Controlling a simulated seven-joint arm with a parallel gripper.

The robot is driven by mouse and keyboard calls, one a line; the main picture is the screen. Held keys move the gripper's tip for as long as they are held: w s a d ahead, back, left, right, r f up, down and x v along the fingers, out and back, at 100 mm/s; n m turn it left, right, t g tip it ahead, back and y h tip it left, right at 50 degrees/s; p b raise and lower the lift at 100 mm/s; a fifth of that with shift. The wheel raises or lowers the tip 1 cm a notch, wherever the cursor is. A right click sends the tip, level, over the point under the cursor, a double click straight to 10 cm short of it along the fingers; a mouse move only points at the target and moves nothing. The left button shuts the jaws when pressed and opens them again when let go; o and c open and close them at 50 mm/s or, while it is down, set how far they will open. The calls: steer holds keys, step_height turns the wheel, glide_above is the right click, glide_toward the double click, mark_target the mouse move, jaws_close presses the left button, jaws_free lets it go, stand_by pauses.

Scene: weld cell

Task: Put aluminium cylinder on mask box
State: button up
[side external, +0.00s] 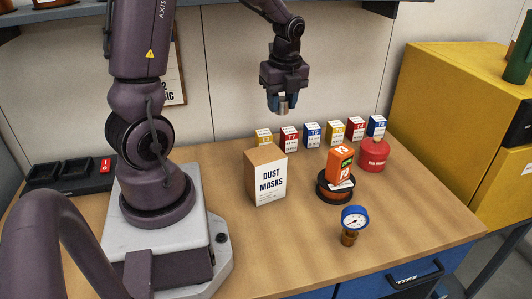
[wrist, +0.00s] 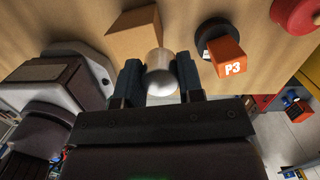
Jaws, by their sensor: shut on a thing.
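The aluminium cylinder (wrist: 160,74) is silver and held between the two dark fingers of my gripper (wrist: 159,80) in the wrist view. In the side external view my gripper (side external: 283,103) is high above the bench, with the cylinder's lower end (side external: 284,109) showing below the fingers. The mask box (side external: 266,175), a brown carton with a white "DUST MASKS" label, stands upright on the bench, below my gripper in the picture. In the wrist view the mask box (wrist: 134,36) lies just beyond the left finger. The cylinder and the box are apart.
Right of the box, an orange box (side external: 339,164) sits on a dark round item (side external: 325,189). A gauge (side external: 354,221) stands in front and a red container (side external: 374,155) behind. Several small labelled boxes (side external: 312,133) line the back. The bench front (side external: 290,255) is clear.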

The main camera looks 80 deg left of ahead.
glide_above(264, 153)
steer(key=f, duration=0.4)
steer(key=shift+d, duration=0.2)
steer(key=shift+f, duration=2.25)
steer(key=shift+f, duration=0.15)
steer(key=o, duration=0.9)
steer(key=shift+o, duration=0.2)
